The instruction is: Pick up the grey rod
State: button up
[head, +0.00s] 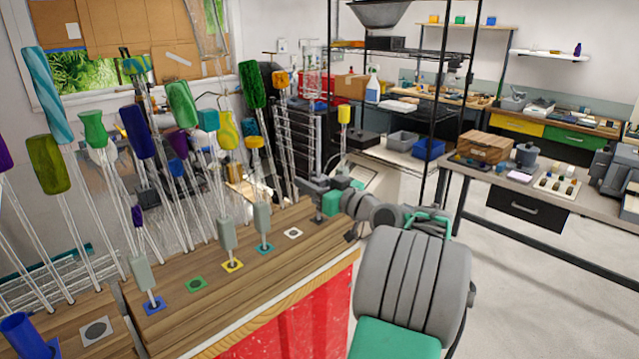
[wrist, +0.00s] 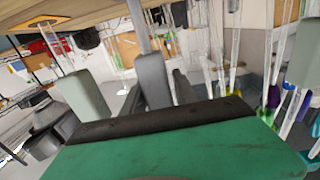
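A rod with a dark grey handle (wrist: 153,82) stands between the two fingers of my gripper (wrist: 157,92) in the wrist view, its shaft running up to the bench in that upside-down picture. Whether the fingers touch the handle is unclear. In the head view my gripper (head: 322,190) is at the far right end of the wooden bench, above a dark square marker (head: 318,218). My gripper hides most of the rod there. Paler grey-green handled rods stand upright in the blue (head: 142,272), yellow (head: 227,235) and teal (head: 262,220) markers.
The green (head: 197,284) and white (head: 293,233) markers are empty. Many clear rods with coloured handles, such as a dark green one (head: 251,84), crowd the area behind the bench. A black shelf rack (head: 405,100) stands behind. Open floor lies to the right.

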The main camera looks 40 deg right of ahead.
grip_shut()
jog(key=shift+r, duration=0.1)
dwell(0.3)
